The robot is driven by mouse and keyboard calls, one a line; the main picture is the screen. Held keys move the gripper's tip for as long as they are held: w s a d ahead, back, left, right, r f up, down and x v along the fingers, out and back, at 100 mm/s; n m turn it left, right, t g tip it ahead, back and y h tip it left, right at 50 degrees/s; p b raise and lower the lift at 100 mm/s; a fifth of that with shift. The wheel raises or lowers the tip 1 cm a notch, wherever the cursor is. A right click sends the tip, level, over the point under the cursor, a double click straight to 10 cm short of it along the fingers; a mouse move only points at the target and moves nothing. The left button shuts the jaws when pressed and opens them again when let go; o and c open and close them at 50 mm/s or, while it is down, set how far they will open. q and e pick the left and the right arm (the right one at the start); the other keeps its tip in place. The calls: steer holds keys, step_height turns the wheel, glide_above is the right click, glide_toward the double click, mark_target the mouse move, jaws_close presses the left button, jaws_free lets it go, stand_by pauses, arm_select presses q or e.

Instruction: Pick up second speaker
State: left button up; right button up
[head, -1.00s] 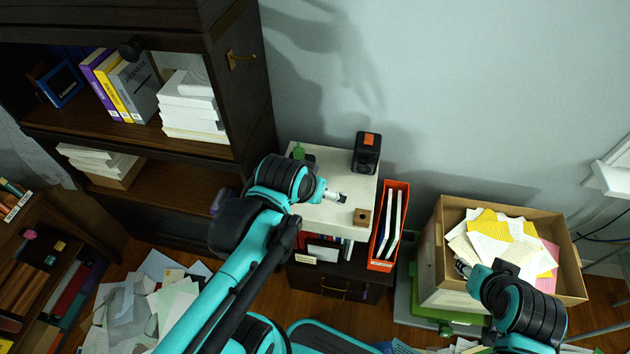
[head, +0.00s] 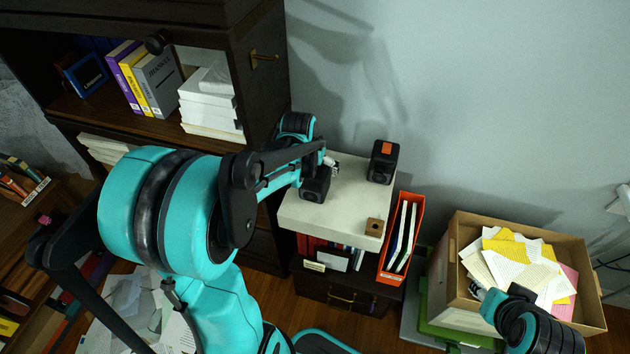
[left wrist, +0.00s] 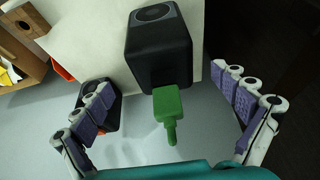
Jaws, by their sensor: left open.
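A black speaker (head: 315,184) stands at the left side of the white cabinet top (head: 335,214). In the left wrist view the same speaker (left wrist: 158,48) sits between my open, empty fingers, with a gap at both sides. A green object (left wrist: 168,103) lies at its near end in that view; I cannot tell whether they touch. Another black speaker (head: 382,162) with an orange patch stands at the right back of the cabinet top; it also shows behind a finger in the left wrist view (left wrist: 103,112). My left gripper (head: 331,161) is partly hidden. My right gripper (head: 480,291) is by the carton, its fingers unclear.
A red file holder (head: 404,240) stands right of the cabinet. A carton (head: 575,253) of papers is further right. A dark bookshelf (head: 262,110) rises close on the left.

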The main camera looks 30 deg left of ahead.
arm_select(q)
steer(key=b+x, duration=0.3)
steer(key=x, duration=0.4)
steer(key=shift+s+a+f+b, duration=0.1)
steer(key=shift+f+b, duration=0.15)
steer(key=shift+b, duration=0.15)
steer(key=shift+f, duration=0.2)
steer(key=shift+r, duration=0.15)
steer(key=c, duration=1.6)
